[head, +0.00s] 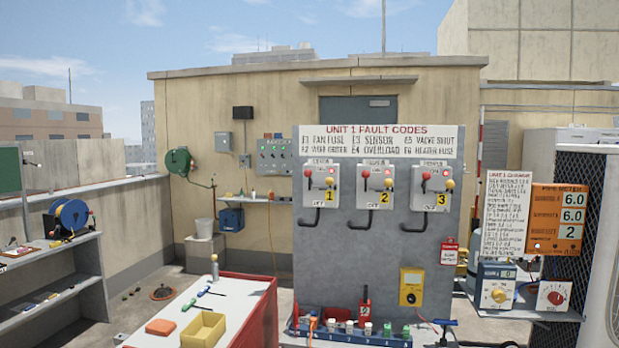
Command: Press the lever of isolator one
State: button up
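Isolator one (318,186) is a light grey box marked with a yellow "1", at the left of three alike on a grey upright panel (390,262). On its face is a short dark lever with a red knob (308,172), standing upright at the left. A second knob shows at the right, above the yellow tag. A small label under the box seems to read "OFF". A black bent bar (309,222) hangs below it. Isolator two (375,187) and isolator three (432,187) stand to its right, with similar levers. My gripper is not recognisable in this view.
A fault-code sign (378,141) hangs above the isolators. A red-sided bench (262,318) with a yellow tray (203,330) stands front left. A rack of small coloured items (350,335) lies below the panel. A yellow meter (411,287) hangs low on it. The space before isolator one looks clear.

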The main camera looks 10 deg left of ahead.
aim_at(308, 173)
jog(key=i+j, duration=1.9)
jog(key=i, duration=0.15)
